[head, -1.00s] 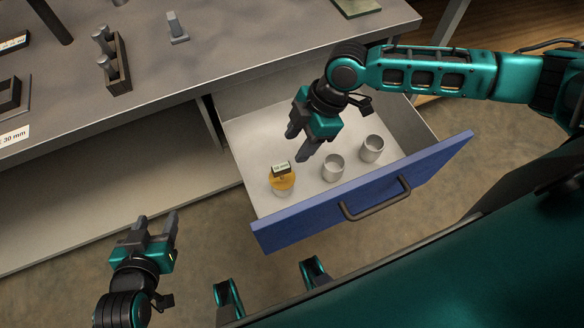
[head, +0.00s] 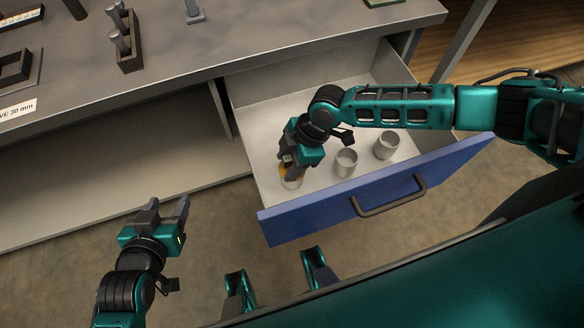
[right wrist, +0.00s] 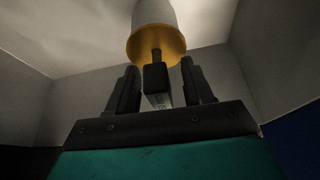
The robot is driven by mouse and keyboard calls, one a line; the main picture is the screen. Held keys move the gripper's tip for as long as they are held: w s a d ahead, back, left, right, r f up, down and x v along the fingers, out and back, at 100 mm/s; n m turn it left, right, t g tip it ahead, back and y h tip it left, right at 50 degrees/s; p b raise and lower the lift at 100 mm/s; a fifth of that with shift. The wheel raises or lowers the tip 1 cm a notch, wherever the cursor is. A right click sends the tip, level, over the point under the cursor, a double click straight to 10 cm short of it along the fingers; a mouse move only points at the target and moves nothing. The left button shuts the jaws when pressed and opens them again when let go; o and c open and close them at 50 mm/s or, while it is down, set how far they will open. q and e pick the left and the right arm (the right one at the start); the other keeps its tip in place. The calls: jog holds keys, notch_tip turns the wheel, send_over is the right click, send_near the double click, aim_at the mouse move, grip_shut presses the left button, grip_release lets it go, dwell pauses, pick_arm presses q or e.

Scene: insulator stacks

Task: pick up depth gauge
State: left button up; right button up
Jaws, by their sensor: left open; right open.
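The depth gauge (head: 284,170) has a yellow disc and a dark display body. It sits on a pale cup (head: 292,185) at the left of the open drawer, mostly hidden by my right gripper in the head view. My right gripper (head: 288,171) is open at the gauge. In the right wrist view, the gauge's dark body (right wrist: 155,79) is between the two open fingers (right wrist: 159,70), with a gap on each side. The yellow disc and the pale cup (right wrist: 153,13) lie beyond the fingertips. My left gripper (head: 168,208) is open and empty, outside the drawer.
The blue-fronted drawer (head: 330,208) is pulled out under a grey workbench (head: 235,42). Two empty pale cups (head: 346,162) (head: 386,146) stand right of the gauge. A dark holder with pegs (head: 129,50) stands on the bench. The drawer walls surround my right gripper.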

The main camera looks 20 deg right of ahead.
jog(key=shift+c, duration=0.3)
grip_shut()
dwell(0.3)
